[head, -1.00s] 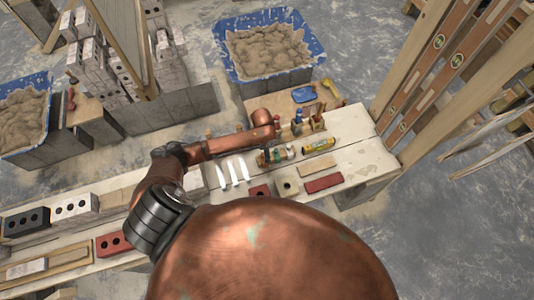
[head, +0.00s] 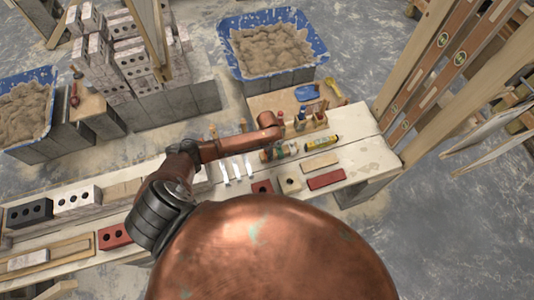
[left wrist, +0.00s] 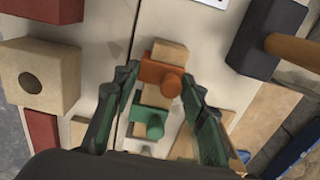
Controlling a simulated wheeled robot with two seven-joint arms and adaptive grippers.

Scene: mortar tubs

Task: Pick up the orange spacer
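The orange spacer (left wrist: 159,77), a small block with a round peg, lies on the pale board in the left wrist view. A green spacer (left wrist: 150,118) sits just below it in the picture, and a plain wooden block (left wrist: 170,52) just above it. My left gripper (left wrist: 160,76) is open, one finger on each side of the orange spacer. Small gaps show between fingertips and spacer, and I cannot tell whether they touch. In the head view the left arm reaches over the bench and hides the gripper's fingers. My right gripper is not in view.
A tool tray (head: 262,102) and a blue mortar tub (head: 236,61) stand beyond. A black mallet head (left wrist: 266,38) lies near the right finger.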

